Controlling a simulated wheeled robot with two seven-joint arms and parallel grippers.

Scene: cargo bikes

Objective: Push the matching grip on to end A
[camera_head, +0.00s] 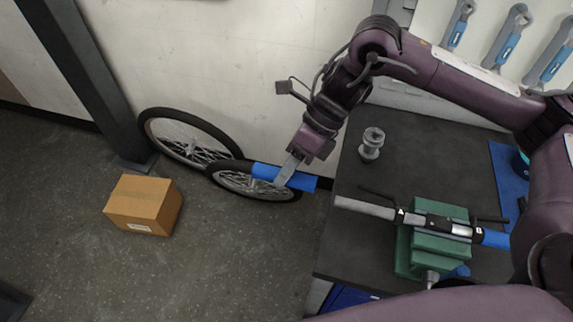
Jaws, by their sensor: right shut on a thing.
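My right gripper (287,172) is shut on a blue grip (302,181), a short tube held in the air left of the bench. A handlebar lies across a green clamp block (424,251) on the bench. Its left end, end A (362,208), is a bare grey tube beside a label reading A. A label B (478,235) is near its right end, which carries a blue grip (495,239). The held grip is apart from end A, above and to its left. My left gripper does not show.
The dark bench (392,160) holds a grey spool-like part (371,144) at the back and a blue mat (507,178) at the right. Two wheels (190,140) lean on the wall. A cardboard box (143,204) is on the floor. Wrenches (508,38) hang behind.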

